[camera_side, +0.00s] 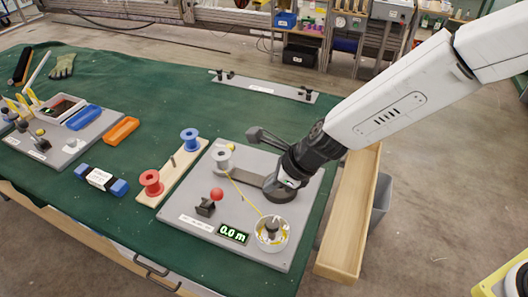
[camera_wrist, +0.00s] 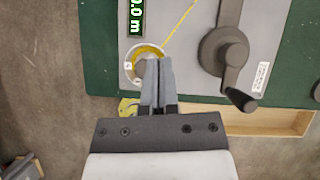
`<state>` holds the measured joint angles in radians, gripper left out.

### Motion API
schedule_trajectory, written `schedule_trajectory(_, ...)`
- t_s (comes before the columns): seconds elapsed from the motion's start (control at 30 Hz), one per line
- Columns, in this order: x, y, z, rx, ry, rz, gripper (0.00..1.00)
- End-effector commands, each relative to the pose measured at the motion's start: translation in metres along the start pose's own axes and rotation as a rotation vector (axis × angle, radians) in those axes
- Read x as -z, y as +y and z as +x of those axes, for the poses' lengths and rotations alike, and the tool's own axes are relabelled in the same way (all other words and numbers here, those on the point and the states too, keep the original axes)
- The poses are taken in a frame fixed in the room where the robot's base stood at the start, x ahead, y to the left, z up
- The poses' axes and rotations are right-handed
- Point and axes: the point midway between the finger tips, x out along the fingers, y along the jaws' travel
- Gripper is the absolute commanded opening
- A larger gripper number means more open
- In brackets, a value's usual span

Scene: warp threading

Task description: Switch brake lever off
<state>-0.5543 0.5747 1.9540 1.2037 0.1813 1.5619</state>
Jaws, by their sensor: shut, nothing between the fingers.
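The brake lever, with a red ball knob (camera_side: 216,194) on a small black base (camera_side: 205,208), stands at the front left of the grey plate (camera_side: 190,233). Its knob sits up and to the right of the base; I cannot tell which setting this is. The lever is outside the wrist view. My gripper (camera_wrist: 158,62) has its grey fingers together and empty. In the wrist view they overlap the white cup (camera_wrist: 131,62), with no contact visible. In the side view the dark end of my arm is right of the lever and apart from it.
A dark crank (camera_wrist: 223,52) is right of the fingers in the wrist view. A yellow thread (camera_side: 244,196) runs from a grey spool (camera_side: 223,160) to the cup, behind the lever. The display (camera_side: 233,233) reads 0.0 m. Red (camera_side: 151,183) and blue (camera_side: 190,139) spools stand left.

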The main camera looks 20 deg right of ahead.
Motion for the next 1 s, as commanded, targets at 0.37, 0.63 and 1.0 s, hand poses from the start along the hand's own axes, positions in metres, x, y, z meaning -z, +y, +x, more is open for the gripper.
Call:
schedule_trajectory(0.37, 0.001, 0.000, 0.008, -0.001, 0.002, -0.002, 0.00)
schedule_trajectory(0.63, 0.001, 0.000, 0.030, -0.002, 0.002, -0.002, 0.00)
schedule_trajectory(1.0, 0.001, 0.000, 0.070, -0.001, 0.002, -0.003, 0.00)
